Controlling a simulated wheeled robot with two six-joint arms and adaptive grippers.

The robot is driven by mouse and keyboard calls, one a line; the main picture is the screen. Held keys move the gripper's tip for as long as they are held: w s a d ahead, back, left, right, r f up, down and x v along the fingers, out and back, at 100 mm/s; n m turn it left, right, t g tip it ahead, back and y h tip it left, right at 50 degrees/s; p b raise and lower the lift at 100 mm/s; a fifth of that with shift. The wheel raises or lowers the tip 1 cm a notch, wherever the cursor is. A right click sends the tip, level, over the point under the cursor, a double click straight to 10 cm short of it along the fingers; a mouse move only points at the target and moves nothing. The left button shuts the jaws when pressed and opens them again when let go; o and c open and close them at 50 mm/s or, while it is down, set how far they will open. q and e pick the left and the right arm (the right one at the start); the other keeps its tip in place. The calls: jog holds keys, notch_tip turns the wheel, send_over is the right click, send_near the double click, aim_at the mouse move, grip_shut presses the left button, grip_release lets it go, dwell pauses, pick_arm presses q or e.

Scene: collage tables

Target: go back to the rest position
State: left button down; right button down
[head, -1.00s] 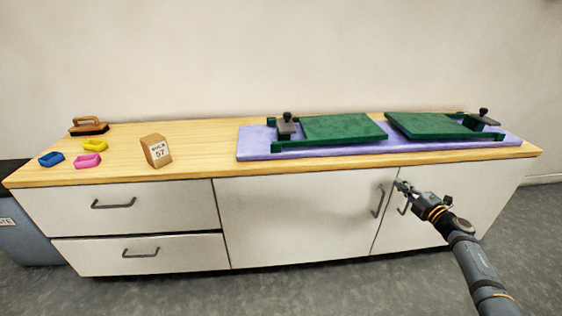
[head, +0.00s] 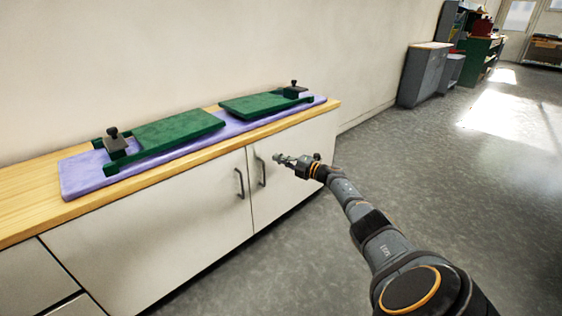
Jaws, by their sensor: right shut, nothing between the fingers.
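My right gripper (head: 282,159) is shut and empty. In the head view it is in front of the white cabinet doors, near the handle (head: 261,171) of the right door. I cannot tell whether it touches that handle. My right arm reaches in from the lower right. My left gripper is not in view.
The wooden-topped cabinet (head: 20,212) runs along the wall at left. On it lies a purple mat (head: 80,178) with two green boards (head: 178,134) and dark clamps (head: 115,142). A grey cabinet (head: 424,75) stands farther back. The grey floor (head: 450,160) at right is open.

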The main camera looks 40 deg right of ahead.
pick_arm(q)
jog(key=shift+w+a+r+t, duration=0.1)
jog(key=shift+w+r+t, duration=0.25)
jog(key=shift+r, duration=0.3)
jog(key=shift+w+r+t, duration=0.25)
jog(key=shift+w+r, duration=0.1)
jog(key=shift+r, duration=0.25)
pick_arm(e)
jog(key=shift+s+d, duration=0.15)
jog(key=shift+d, duration=0.15)
